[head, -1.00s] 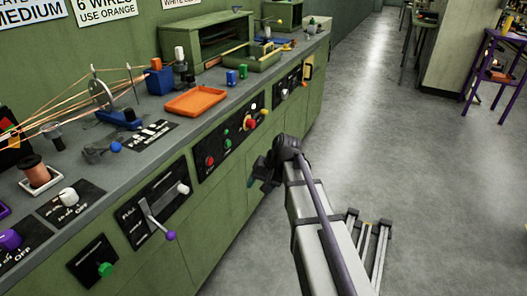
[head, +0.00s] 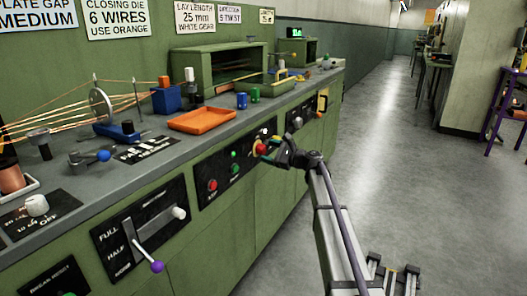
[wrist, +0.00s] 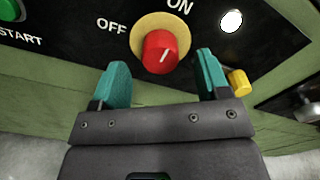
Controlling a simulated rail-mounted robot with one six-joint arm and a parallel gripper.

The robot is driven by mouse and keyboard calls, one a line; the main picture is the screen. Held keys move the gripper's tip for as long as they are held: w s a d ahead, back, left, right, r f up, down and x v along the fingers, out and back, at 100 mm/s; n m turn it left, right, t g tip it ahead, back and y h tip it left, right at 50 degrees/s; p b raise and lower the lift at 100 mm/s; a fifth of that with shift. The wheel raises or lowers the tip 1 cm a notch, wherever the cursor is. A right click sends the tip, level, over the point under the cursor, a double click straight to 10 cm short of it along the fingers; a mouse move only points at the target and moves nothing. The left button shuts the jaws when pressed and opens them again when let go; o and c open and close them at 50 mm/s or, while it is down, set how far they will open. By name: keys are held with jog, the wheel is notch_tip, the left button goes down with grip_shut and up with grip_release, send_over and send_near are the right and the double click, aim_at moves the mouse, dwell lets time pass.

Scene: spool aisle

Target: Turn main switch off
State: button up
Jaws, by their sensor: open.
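The main switch is a red knob (wrist: 160,52) on a yellow round plate (wrist: 143,33), set in a black panel marked OFF at left and ON at top. A white line on the knob points up and slightly right, towards ON. In the head view the red knob (head: 261,149) shows on the bench's front face. My gripper (wrist: 160,82) is open, its two teal fingers either side of and just below the knob in the wrist view. I cannot tell whether they touch it. In the head view my gripper (head: 275,152) is at the panel.
A lit white lamp (wrist: 231,20) is right of the knob, and a yellow knob (wrist: 240,82) is beside the right finger. A green START button (wrist: 8,9) is at left. An orange tray (head: 202,120) lies on the bench. The aisle floor (head: 385,130) is clear.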

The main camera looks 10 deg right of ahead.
aim_at(264, 150)
jog(key=x, duration=0.3)
jog(key=shift+w+a, duration=0.1)
jog(key=shift+c, duration=0.3)
jog(key=c, duration=0.9)
jog(key=shift+o, duration=0.2)
